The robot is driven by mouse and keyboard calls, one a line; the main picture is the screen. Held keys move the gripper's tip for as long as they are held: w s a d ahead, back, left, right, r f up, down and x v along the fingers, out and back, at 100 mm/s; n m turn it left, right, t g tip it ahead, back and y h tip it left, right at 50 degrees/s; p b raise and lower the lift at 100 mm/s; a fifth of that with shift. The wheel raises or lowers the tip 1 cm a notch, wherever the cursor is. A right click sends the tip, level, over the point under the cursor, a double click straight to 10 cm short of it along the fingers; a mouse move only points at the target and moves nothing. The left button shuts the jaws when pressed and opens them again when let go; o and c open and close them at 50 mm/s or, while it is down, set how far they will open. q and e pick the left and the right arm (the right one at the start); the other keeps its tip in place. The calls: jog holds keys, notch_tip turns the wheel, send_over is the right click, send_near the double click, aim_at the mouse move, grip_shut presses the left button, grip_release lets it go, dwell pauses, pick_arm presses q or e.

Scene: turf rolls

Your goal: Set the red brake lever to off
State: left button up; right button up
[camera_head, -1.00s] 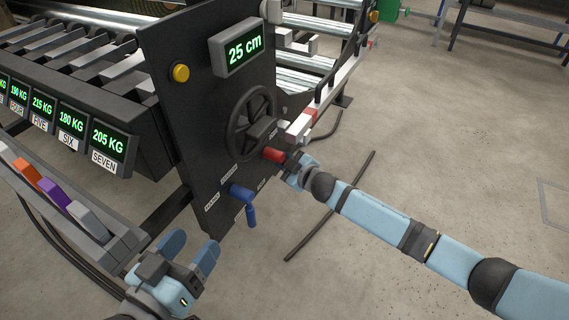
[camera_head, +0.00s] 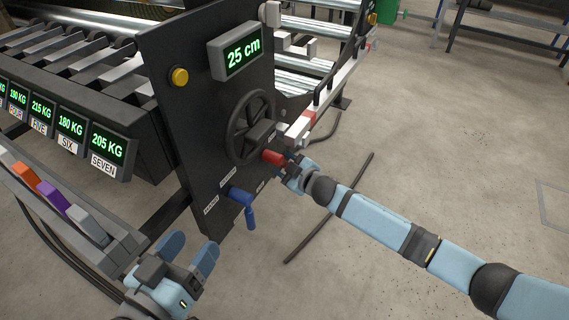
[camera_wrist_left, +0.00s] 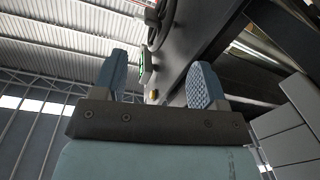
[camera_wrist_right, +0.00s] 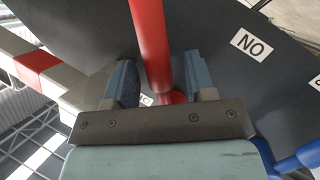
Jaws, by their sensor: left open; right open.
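The red brake lever (camera_head: 272,158) stands out from the lower right of the black panel, below the handwheel. In the right wrist view the lever's red shaft (camera_wrist_right: 150,45) runs between the two fingers of my right gripper (camera_wrist_right: 163,84). Those fingers are apart, with a visible gap to the shaft on the left. In the head view my right gripper (camera_head: 292,173) is at the lever's right. My left gripper (camera_head: 189,254) is open and empty, below the panel's lower left.
A blue lever (camera_head: 242,199) sticks out below the red one. The handwheel (camera_head: 250,127), yellow button (camera_head: 179,76) and "25 cm" display (camera_head: 236,50) are on the panel (camera_head: 195,120). Coloured blocks (camera_head: 53,196) stand at left.

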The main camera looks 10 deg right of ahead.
pick_arm(q)
notch_tip(320, 180, up, 7)
jog(key=t+p, duration=0.2)
jog(key=p, duration=0.2)
jog(key=shift+s+a+f+n+t, duration=0.2)
jog(key=shift+a+n+t, duration=0.1)
jog(key=shift+a, duration=0.05)
pick_arm(e)
jog(key=v, duration=1.3)
jog(key=shift+s, duration=0.1)
